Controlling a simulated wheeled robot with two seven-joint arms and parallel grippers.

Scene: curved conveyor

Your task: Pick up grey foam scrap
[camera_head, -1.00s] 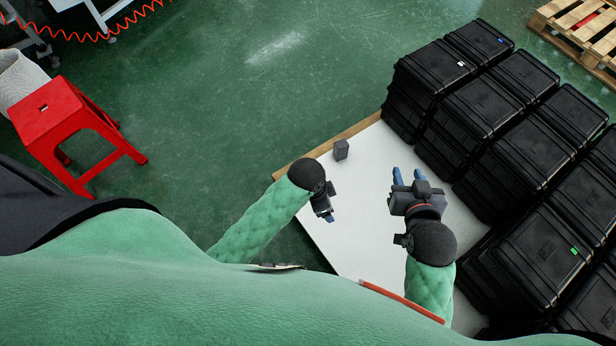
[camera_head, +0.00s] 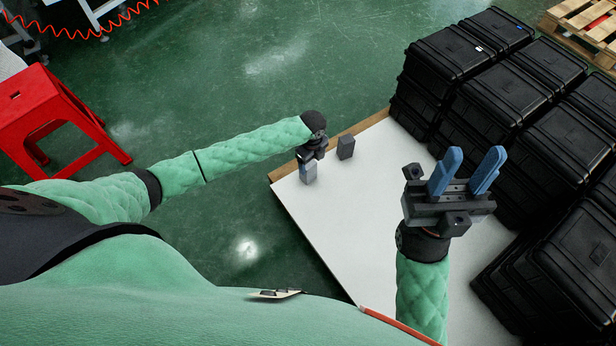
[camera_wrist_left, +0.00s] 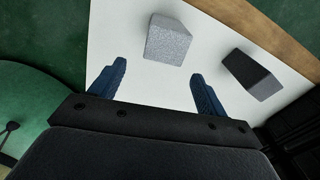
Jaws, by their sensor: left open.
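The light grey speckled foam scrap (camera_wrist_left: 168,41) lies on the white board just beyond my left fingertips, roughly between them sideways; it also shows in the head view (camera_head: 309,174), partly covered by the gripper. My left gripper (camera_wrist_left: 158,72) is open and empty, hanging close by the foam; in the head view it is small and dark (camera_head: 310,158). A darker grey block (camera_wrist_left: 251,74) lies to the right of the foam; it also shows in the head view (camera_head: 346,147). My right gripper (camera_head: 466,171) is open and empty above the board.
The white board (camera_head: 345,230) has a wooden edge (camera_head: 372,123) at the back. Black cases (camera_head: 470,60) are stacked along its right side. A red stool (camera_head: 50,115) stands on the green floor at the left. The board's middle is clear.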

